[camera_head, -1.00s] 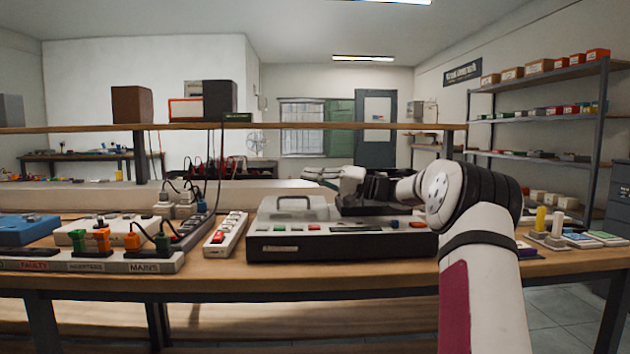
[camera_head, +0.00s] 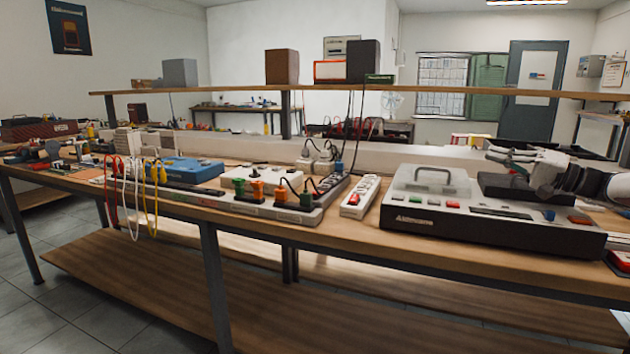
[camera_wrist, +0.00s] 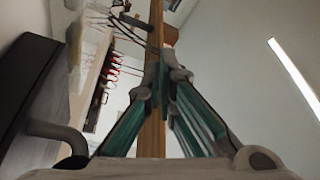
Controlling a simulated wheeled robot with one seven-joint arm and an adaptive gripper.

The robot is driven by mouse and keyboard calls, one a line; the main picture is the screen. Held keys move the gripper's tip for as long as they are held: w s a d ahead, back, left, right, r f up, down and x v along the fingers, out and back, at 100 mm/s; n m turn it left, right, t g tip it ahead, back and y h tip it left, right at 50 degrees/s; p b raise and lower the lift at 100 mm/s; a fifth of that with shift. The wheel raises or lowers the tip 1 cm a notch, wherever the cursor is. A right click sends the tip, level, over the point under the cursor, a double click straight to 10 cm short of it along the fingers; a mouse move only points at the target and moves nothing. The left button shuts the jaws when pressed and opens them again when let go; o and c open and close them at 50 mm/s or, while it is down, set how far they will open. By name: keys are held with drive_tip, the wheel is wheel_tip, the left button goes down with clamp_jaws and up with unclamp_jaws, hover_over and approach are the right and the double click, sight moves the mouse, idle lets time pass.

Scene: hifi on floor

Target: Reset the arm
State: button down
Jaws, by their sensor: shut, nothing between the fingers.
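My gripper (camera_head: 497,153) is at the right side of the head view, above the back right part of a black and grey bench device (camera_head: 490,229) with a clear lid. My arm reaches in from the right edge. In the wrist view my gripper (camera_wrist: 166,82) shows as two green-padded fingers with their tips close together and nothing between them. The wrist view looks sideways. The device's dark body and grey handle (camera_wrist: 55,133) show at its left edge.
The workbench (camera_head: 330,232) holds a white power strip (camera_head: 360,197), a long strip with coloured plugs (camera_head: 245,208), a blue case (camera_head: 185,170) and hanging leads (camera_head: 133,190). A raised shelf (camera_head: 230,90) carrying speaker-like boxes runs behind. Floor (camera_head: 60,315) shows at the lower left.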

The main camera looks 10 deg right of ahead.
wheel_tip(320, 180, up, 9)
drive_tip(key=s+p, duration=0.1)
drive_tip(key=p, duration=0.8)
drive_tip(key=shift+r, duration=0.2)
